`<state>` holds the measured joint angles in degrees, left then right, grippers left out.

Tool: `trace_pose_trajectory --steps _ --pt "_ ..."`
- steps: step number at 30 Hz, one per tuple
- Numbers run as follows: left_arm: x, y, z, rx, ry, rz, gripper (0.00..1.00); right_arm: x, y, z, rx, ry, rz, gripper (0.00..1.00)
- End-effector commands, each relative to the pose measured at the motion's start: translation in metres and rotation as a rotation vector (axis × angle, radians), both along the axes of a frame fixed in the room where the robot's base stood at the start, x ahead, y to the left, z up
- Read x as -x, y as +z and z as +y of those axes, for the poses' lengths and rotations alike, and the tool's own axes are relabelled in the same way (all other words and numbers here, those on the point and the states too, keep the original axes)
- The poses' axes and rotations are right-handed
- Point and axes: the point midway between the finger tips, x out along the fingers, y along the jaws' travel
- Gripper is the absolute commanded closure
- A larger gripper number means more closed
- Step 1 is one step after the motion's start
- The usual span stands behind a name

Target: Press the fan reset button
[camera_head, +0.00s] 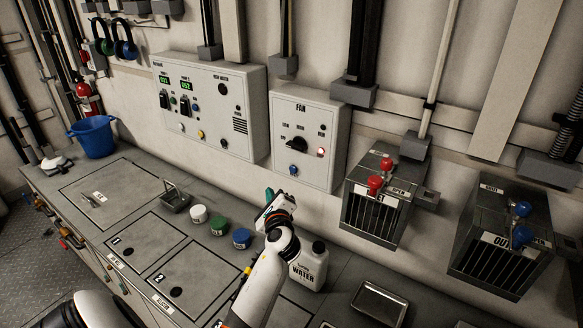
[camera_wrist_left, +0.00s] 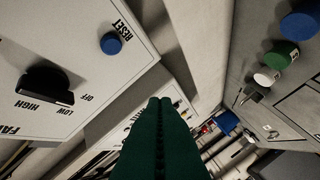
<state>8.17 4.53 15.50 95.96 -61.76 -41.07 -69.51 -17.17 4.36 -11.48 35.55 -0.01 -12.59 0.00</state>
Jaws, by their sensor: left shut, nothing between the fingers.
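The FAN panel (camera_head: 318,112) is a pale box on the back wall, and it also fills the upper left of the left wrist view (camera_wrist_left: 75,60). The blue reset button (camera_head: 293,170) sits low on its face; in the left wrist view (camera_wrist_left: 111,43) it is beside the word RESET. A black knob (camera_wrist_left: 45,85) with OFF, LOW and HIGH marks is on the same panel. My left gripper (camera_head: 268,193) is below and left of the button, its green fingers (camera_wrist_left: 160,103) together and empty, apart from the button. My right gripper is out of view.
Below the panel, white, green and blue lidded jars (camera_head: 242,238) and a white water jug (camera_head: 309,268) stand on the counter near my left arm. The inlet box (camera_head: 374,217) with red valves is right of the panel. A larger control box (camera_head: 215,108) is left.

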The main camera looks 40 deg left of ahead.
Motion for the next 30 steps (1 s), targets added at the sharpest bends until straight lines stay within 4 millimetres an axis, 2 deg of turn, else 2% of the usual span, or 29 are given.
trace_pose_trajectory --steps 4,16,30 --pt "-0.001 0.005 0.003 -0.024 0.005 0.008 1.00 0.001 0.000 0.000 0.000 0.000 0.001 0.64" --pt "-0.007 0.004 0.003 -0.021 0.004 0.004 1.00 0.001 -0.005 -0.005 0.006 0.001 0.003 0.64" --pt "-0.067 0.002 0.010 -0.020 0.003 0.005 1.00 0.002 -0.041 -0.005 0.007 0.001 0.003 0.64"
